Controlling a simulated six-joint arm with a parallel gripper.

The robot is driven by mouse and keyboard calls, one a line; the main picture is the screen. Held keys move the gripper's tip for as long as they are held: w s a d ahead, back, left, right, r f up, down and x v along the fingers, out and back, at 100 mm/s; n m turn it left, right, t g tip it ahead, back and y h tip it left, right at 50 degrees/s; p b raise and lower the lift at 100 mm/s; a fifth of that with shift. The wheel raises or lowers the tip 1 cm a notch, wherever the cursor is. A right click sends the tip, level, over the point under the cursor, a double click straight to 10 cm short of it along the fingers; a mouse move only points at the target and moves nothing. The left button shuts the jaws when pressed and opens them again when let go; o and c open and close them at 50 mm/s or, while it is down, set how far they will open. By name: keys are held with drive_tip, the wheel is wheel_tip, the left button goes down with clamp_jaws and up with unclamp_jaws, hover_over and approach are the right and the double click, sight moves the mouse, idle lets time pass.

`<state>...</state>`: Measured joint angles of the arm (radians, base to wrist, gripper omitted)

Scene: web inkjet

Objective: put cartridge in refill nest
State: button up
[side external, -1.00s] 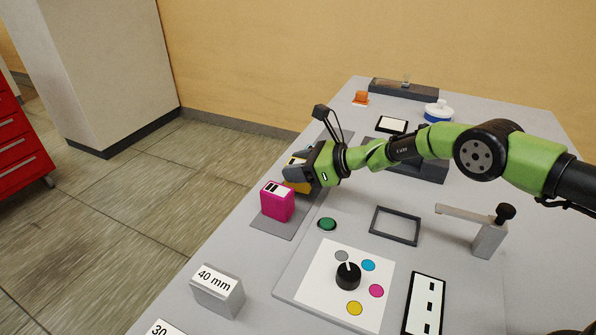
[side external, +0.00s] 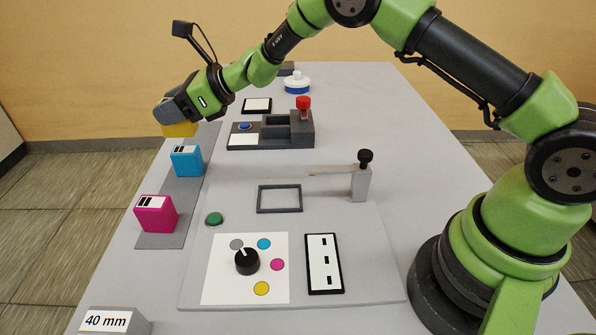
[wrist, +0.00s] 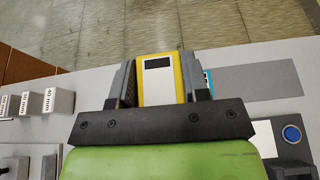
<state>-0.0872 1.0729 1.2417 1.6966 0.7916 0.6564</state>
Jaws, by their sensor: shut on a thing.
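The yellow cartridge (side external: 180,130) is between the fingers of my gripper (side external: 176,118), which is shut on it. In the wrist view the cartridge (wrist: 158,78) stands between both fingers (wrist: 160,85), a white and black label on its face. It appears held above the grey strip (side external: 182,190) at the table's left side; the exact gap is unclear. A dark grey block with recesses (side external: 272,140), a blue button and a red knob stands to the right of my gripper. I cannot tell for certain whether it is the refill nest.
A cyan cartridge (side external: 187,162) and a magenta cartridge (side external: 156,215) stand on the strip. A green button (side external: 214,219), a dial panel (side external: 218,285), an empty rectangular frame (side external: 279,211) and a clamp post (side external: 361,185) are nearer. A 40 mm block (side external: 112,322) stands at front left.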

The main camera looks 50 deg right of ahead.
drive_tip(key=s+d+r+m+t+h, duration=0.25)
drive_tip(key=s+d+r, duration=0.35)
drive_tip(key=s, duration=0.4)
drive_tip(key=s+d+r+m+t+h, duration=0.1)
drive_tip(key=s+d+r+m+h, duration=0.25)
drive_tip(key=s+d, duration=0.55)
drive_tip(key=shift+n+g+y, duration=0.35)
drive_tip(key=shift+n+y, duration=0.35)
drive_tip(key=shift+n, duration=0.1)
drive_tip(key=shift+w+d+f, duration=0.9)
drive_tip(key=shift+d+f, duration=0.45)
drive_tip(key=shift+f, duration=2.6)
drive_tip(key=shift+w+d+f, duration=0.9)
drive_tip(key=shift+d+f, duration=0.45)
drive_tip(key=shift+f, duration=2.55)
drive_tip(key=shift+w+d+f, duration=0.9)
drive_tip(key=shift+d+f, duration=0.45)
drive_tip(key=shift+f, duration=2.6)
drive_tip(key=shift+f, duration=0.2)
drive_tip(key=o, duration=1)
